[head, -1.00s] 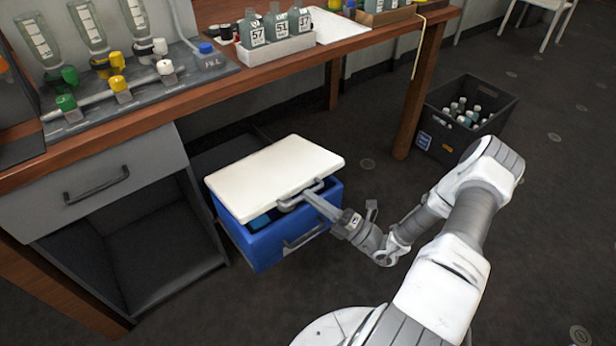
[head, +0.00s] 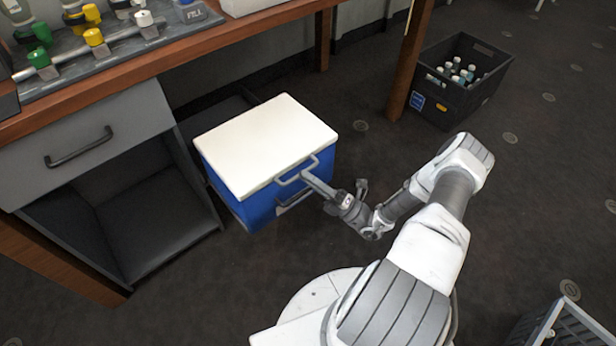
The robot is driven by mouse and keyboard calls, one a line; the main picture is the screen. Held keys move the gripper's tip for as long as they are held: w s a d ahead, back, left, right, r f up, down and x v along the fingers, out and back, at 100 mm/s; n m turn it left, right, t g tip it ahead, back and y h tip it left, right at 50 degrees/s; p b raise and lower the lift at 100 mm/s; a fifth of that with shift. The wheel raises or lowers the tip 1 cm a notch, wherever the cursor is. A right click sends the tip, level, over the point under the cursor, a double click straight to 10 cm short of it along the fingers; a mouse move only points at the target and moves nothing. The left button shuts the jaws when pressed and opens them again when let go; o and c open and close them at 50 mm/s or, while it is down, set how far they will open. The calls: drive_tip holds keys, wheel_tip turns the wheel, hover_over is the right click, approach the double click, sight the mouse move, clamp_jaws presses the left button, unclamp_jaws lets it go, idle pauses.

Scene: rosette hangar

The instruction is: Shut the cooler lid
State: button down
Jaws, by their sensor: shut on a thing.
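A blue cooler (head: 262,209) with a white lid (head: 262,147) stands on the floor below the bench. The lid lies almost flat on the body, and I see no clear gap along its front edge. A handle (head: 291,177) sticks out from the lid's front right edge. My gripper (head: 308,177) is shut on this handle, reaching in from the right. Its fingertips are small in the picture and partly merge with the handle. A second handle (head: 294,200) shows on the cooler's front, just below.
A grey drawer unit (head: 80,150) stands to the left. A black crate of bottles (head: 458,85) is at the back right, and another crate (head: 565,330) at the lower right. Floor to the right is open.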

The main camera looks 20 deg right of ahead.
drive_tip(key=shift+f, duration=0.65)
drive_tip(key=c, duration=0.9)
unclamp_jaws()
drive_tip(key=shift+r, duration=0.1)
drive_tip(key=p+v, duration=0.1)
drive_tip(key=v, duration=0.6)
drive_tip(key=shift+s+d, duration=0.2)
